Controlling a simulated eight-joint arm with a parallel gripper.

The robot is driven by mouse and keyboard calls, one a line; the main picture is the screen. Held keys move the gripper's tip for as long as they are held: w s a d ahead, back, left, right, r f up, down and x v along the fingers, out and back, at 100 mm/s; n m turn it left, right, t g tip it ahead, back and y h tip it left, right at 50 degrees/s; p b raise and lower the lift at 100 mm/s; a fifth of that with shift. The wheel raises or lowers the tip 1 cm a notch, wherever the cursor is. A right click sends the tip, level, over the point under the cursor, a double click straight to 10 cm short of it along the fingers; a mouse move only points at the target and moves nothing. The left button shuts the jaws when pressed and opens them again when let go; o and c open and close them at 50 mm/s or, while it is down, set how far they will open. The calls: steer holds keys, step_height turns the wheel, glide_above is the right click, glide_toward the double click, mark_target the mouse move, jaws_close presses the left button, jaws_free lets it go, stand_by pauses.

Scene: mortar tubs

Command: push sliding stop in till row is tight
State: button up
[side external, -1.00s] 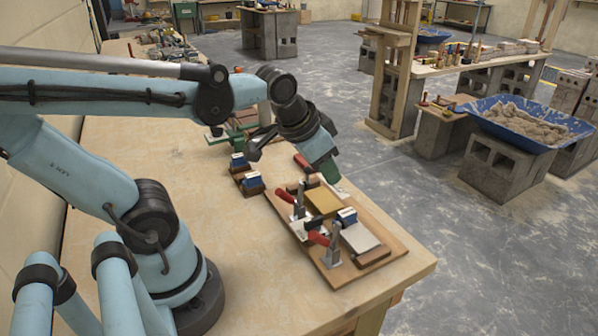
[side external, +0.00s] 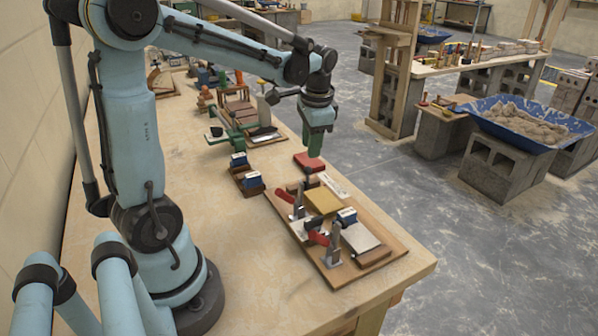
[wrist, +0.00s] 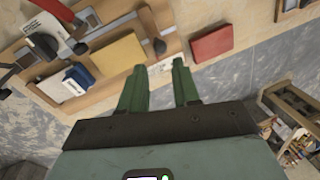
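A wooden board (side external: 398,247) lies near the table's far edge. It holds a row with a yellow block (side external: 322,201), a pale block (side external: 360,237) and a brown block (side external: 373,257). The yellow block (wrist: 119,55) and pale block (wrist: 62,88) also show in the wrist view. A brown piece with a black knob (wrist: 159,46) sits beside the yellow block; I cannot tell whether it is the sliding stop. My gripper (side external: 315,152) points down beyond the row, above or beside a red block (side external: 308,161). In the wrist view my green fingers (wrist: 159,75) are apart and empty.
Red-handled clamps (side external: 330,242) stand along the board's near side. A white strip (side external: 333,186) lies at its far side. Small blue-topped blocks in brown trays (side external: 245,181) sit left of it. The near table (side external: 245,270) is clear.

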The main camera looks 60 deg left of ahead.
mark_target(309, 168)
steer(key=f, duration=0.3)
steer(key=a+f, duration=0.1)
steer(key=f, duration=0.5)
steer(key=shift+w+a, duration=0.15)
steer(key=shift+a, duration=0.2)
steer(key=c, duration=0.6)
steer(key=shift+o, duration=0.2)
steer(key=shift+d, duration=2.45)
steer(key=o, duration=0.6)
steer(key=shift+c, duration=0.2)
step_height(309, 168, up, 12)
steer(key=d, duration=0.2)
steer(key=shift+s+d, duration=0.15)
steer(key=shift+s, duration=0.05)
